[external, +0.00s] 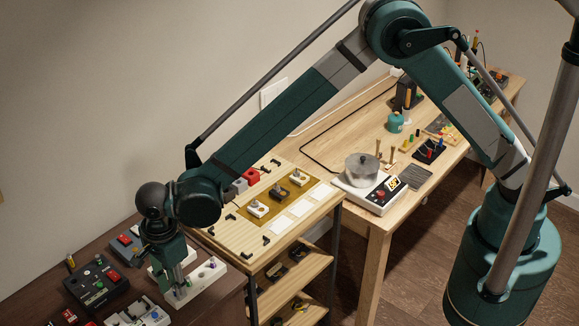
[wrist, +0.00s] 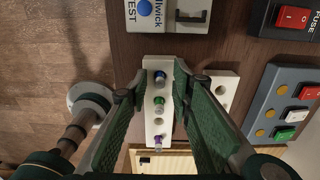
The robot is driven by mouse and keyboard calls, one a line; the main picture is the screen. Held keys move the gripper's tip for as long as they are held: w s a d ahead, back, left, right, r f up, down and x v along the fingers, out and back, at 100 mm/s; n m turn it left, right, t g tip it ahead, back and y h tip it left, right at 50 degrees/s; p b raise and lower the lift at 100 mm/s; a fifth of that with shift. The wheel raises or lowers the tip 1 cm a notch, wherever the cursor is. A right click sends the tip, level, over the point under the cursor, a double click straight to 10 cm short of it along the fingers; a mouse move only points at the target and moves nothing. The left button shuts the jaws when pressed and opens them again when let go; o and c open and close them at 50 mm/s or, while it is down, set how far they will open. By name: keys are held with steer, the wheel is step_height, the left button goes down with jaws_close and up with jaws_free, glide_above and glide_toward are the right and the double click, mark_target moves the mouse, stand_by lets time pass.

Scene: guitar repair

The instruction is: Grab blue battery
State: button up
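In the wrist view a blue battery (wrist: 160,77) stands in the far end of a white holder (wrist: 149,127). A green battery (wrist: 159,102) stands closer to the middle and a purple battery (wrist: 152,144) at the near end. My gripper (wrist: 158,84) is open and empty, with its fingers on both sides of the holder and the blue battery between the tips. I cannot tell how high the tips are above it. In the external view my gripper (external: 176,275) is over the white holder (external: 207,281); I cannot make out the blue battery there.
Another white holed block (wrist: 226,90) lies just right of the fingers. Switch panels (wrist: 283,102) stand further right, and a white tester (wrist: 181,15) is beyond the holder. In the external view a wooden board (external: 233,240) stands right of the dark table.

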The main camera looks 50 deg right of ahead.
jaws_close()
steer(key=shift+r, duration=0.15)
step_height(320, 180, up, 10)
stand_by(0.7)
stand_by(1.0)
